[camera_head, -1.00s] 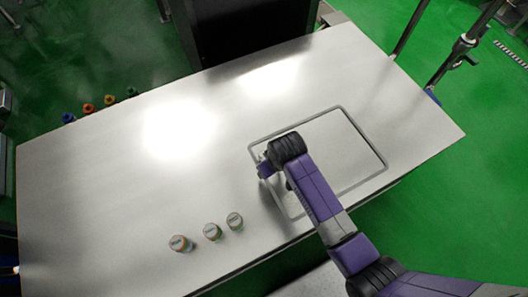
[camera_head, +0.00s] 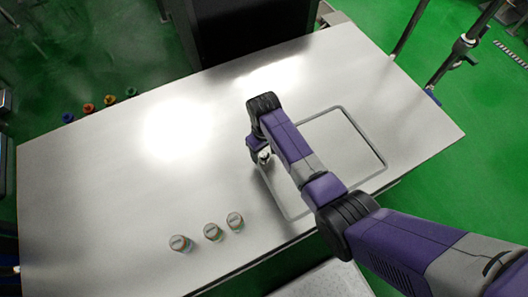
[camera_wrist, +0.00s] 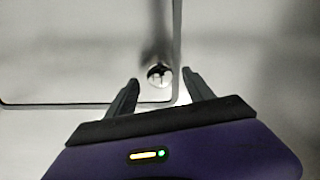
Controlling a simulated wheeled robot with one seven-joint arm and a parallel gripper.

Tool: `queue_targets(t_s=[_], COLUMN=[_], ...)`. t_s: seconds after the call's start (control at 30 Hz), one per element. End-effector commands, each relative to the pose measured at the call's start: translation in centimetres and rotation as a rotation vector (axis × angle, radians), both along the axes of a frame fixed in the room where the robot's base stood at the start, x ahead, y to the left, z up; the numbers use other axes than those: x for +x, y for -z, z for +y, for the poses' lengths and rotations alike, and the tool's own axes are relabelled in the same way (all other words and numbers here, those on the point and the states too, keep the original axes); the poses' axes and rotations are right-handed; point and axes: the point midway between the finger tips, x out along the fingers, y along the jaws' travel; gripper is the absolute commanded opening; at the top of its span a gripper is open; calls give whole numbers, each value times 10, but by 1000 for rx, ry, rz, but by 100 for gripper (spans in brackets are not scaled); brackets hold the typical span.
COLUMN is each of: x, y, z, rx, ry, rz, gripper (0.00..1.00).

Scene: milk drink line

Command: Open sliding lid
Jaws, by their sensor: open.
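The sliding lid (camera_head: 335,140) is a flat pale panel inside a grey rounded frame on the right part of the metal table. My arm covers part of its left side. In the wrist view the lid (camera_wrist: 75,60) fills the upper left, with a small shiny round knob (camera_wrist: 160,74) near the corner of its dark border. My gripper (camera_wrist: 160,82) is open, with one finger on each side of the knob. Contact with the knob cannot be told. In the head view my gripper (camera_head: 262,156) is at the frame's left edge, and the lid looks closed.
Three small capped bottles (camera_head: 213,231) stand near the table's front edge, left of the lid. The metal table (camera_head: 110,180) is otherwise bare on its left and middle. A dark cabinet (camera_head: 250,30) stands behind it. Several coloured objects (camera_head: 89,108) show beyond the back edge.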

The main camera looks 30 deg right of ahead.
Motion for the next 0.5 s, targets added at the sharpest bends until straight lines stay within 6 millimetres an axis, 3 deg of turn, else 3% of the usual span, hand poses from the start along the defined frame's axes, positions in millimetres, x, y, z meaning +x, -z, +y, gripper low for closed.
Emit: queue_targets(t_s=[0.13,0.43,0.5], x=[0,0,0], y=[11,13,13], z=[0,0,0], rx=[0,0,0], ry=[0,0,0], rz=[0,-2,-2], gripper=[61,61,49])
